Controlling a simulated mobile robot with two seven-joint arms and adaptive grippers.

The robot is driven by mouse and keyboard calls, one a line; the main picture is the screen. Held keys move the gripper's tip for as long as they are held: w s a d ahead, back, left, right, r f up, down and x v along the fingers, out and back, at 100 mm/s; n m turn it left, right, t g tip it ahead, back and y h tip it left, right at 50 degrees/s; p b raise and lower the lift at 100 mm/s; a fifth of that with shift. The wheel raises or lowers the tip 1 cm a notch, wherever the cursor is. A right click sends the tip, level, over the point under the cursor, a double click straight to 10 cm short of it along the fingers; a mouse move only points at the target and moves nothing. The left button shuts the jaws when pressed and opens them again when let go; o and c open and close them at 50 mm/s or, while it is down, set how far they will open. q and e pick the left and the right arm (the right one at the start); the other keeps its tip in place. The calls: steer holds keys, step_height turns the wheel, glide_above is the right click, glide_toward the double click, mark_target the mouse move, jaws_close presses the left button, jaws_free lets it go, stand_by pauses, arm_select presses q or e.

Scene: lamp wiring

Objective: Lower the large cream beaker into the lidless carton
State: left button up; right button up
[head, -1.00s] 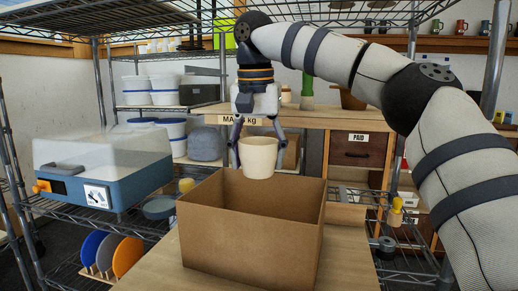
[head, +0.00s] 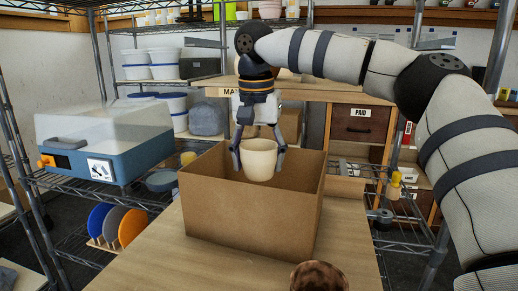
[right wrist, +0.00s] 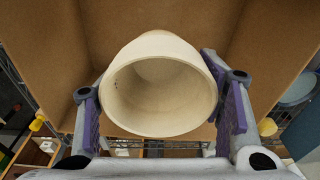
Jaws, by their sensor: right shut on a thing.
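The large cream beaker (head: 259,160) is upright in the grip of my right gripper (head: 259,163), whose fingers press on its two sides. In the head view it is at the mouth of the open brown carton (head: 247,219), in front of the far wall, with its whole front visible above the near wall. In the right wrist view the beaker (right wrist: 160,90) shows its empty inside between the finger pads, with carton walls (right wrist: 270,40) around it. The carton's floor is hidden in the head view. My left gripper is not in view.
The carton stands on a wooden table (head: 165,255). A brown rounded object (head: 318,276) is at the table's near edge. A blue and clear machine (head: 110,150) and a rack of coloured discs (head: 117,226) are on the left shelving. A drawer unit (head: 360,125) stands behind.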

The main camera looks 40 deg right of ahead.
steer(key=shift+f, duration=3.15)
steer(key=shift+f, duration=0.1)
steer(key=o, duration=1.4)
steer(key=r, duration=0.8)
steer(key=s+a+r, duration=0.1)
steer(key=r, duration=0.3)
steer(key=shift+a, duration=0.1)
